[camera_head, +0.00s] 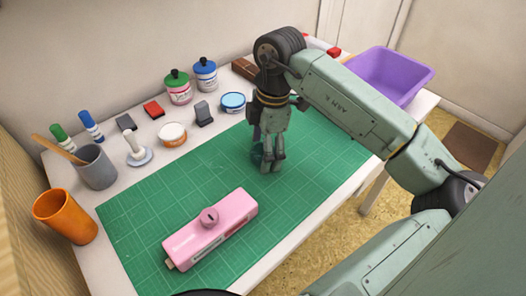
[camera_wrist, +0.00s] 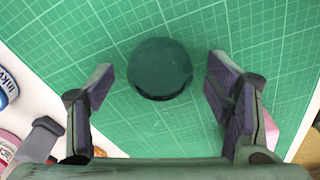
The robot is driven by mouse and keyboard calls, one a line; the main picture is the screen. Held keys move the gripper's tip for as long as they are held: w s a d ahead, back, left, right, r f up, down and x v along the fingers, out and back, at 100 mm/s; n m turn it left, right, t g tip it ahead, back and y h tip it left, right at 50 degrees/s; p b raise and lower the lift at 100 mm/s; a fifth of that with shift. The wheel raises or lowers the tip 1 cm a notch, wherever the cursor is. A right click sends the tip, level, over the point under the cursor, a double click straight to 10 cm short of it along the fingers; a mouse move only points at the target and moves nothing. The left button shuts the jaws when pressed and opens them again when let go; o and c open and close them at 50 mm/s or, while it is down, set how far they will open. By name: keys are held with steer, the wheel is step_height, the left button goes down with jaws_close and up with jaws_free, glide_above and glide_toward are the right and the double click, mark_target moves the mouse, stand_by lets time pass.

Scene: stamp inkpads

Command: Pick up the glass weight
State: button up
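The glass weight (camera_wrist: 160,68) is a dark teal, round, see-through piece on the green cutting mat (camera_wrist: 235,28). In the wrist view it lies between and slightly beyond my two open fingers, apart from both. In the head view only a bit of the glass weight (camera_head: 257,154) shows, mostly hidden behind my gripper (camera_head: 270,166). My gripper points down over the mat close to the weight. In the wrist view my gripper (camera_wrist: 160,92) is spread wide and holds nothing.
A pink box (camera_head: 212,232) with a round knob lies on the mat's near part. Ink jars (camera_head: 178,90), a blue round tin (camera_head: 233,102), a grey cup (camera_head: 96,168) and an orange cup (camera_head: 66,216) line the back and left. A purple bin (camera_head: 388,76) stands at right.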

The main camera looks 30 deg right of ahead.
steer(key=c, duration=1.3)
steer(key=shift+c, duration=0.2)
steer(key=shift+r, duration=0.15)
